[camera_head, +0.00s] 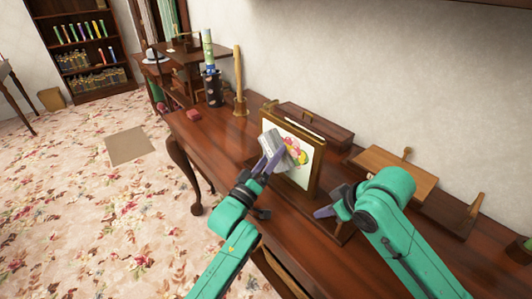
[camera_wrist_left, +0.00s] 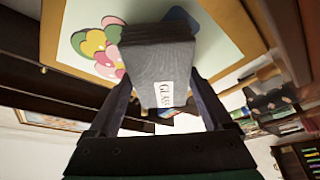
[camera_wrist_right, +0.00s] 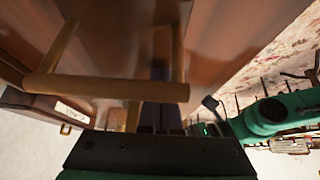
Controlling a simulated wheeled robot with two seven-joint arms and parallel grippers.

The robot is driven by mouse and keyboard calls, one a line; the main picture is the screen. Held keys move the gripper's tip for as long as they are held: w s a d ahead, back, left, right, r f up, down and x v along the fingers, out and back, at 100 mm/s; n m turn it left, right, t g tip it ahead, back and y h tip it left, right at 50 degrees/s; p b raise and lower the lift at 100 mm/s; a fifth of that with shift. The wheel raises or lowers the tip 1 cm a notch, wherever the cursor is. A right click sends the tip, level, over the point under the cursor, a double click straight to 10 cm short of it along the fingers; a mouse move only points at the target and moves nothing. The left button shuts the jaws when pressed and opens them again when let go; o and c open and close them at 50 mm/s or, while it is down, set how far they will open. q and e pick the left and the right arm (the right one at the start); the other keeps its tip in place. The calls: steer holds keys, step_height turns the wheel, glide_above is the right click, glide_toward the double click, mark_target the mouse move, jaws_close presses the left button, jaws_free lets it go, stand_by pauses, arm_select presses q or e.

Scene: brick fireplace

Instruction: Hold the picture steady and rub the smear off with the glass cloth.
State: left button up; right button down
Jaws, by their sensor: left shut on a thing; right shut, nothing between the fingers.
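My left gripper (camera_head: 272,158) is shut on the grey glass cloth (camera_head: 286,148), a folded block with a label, in front of the picture's face. In the left wrist view the cloth (camera_wrist_left: 157,70) covers part of the picture (camera_wrist_left: 232,38); whether they touch, I cannot tell. I cannot make out the smear for certain. My right gripper (camera_head: 326,212) is shut and empty, low beside the picture's right end. In the right wrist view its fingers (camera_wrist_right: 160,115) are close to a wooden bar (camera_wrist_right: 105,87).
The brown desk (camera_head: 225,135) carries a long wooden box (camera_head: 315,128) behind the picture. A wooden board (camera_head: 395,172) and a small rack (camera_head: 450,212) lie to the right. A dark pot (camera_head: 213,88) and wooden post (camera_head: 239,85) stand to the left.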

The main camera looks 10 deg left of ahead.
arm_select(q)
steer(key=shift+s+d, duration=0.85)
steer(key=shift+d, duration=0.2)
steer(key=shift+s+d, duration=0.8)
steer(key=shift+d, duration=0.2)
steer(key=w+a, duration=0.6)
steer(key=a, duration=0.2)
steer(key=shift+w+a, duration=0.15)
steer(key=shift+w, duration=0.2)
steer(key=s+a, duration=0.3)
steer(key=s, duration=0.1)
steer(key=shift+s+a, duration=0.35)
steer(key=shift+a, duration=0.05)
steer(key=shift+s+a, duration=0.9)
steer(key=shift+s, duration=0.3)
